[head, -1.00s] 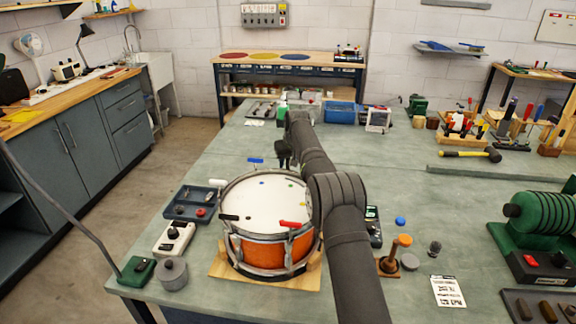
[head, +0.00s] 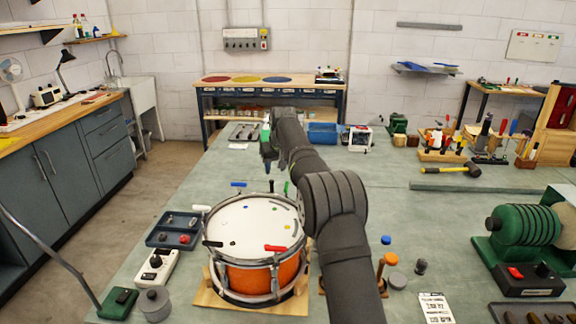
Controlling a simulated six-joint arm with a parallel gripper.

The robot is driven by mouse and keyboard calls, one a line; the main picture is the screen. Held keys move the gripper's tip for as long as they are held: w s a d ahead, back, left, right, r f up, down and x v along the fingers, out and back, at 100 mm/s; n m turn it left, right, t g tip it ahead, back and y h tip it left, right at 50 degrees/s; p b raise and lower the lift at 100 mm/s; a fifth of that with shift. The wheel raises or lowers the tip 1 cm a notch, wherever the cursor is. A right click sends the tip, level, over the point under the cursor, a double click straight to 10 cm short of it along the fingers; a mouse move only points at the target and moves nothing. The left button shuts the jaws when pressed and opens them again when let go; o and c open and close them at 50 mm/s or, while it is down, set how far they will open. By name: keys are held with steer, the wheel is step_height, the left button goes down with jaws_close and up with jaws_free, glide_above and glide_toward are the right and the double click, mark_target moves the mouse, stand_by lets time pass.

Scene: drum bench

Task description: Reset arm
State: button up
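My gripper (head: 268,158) is in the head view, above the bench beyond the drum's far rim. It points downward, and its fingers are too small and dark to tell whether they are open or shut. My arm reaches forward from the bottom right of the drum. The orange drum (head: 262,278) sits on a wooden base with its white head (head: 252,228) facing up. Small coloured marks lie on the head, and red, black, white, blue and green handles sit around its rim. Part of the drum's right side is hidden by my arm.
A blue-grey tray (head: 158,240), a white box with a knob (head: 155,268) and a grey pot (head: 154,303) stand left of the drum. A green machine (head: 525,226) stands at right. A rubber mallet (head: 455,169) lies farther back. The bench beyond the drum's left is clear.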

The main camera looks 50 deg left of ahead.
mark_target(272, 181)
steer(key=x, duration=1.2)
steer(key=shift+f, duration=0.15)
steer(key=shift+r, duration=1.4)
steer(key=shift+f, duration=0.1)
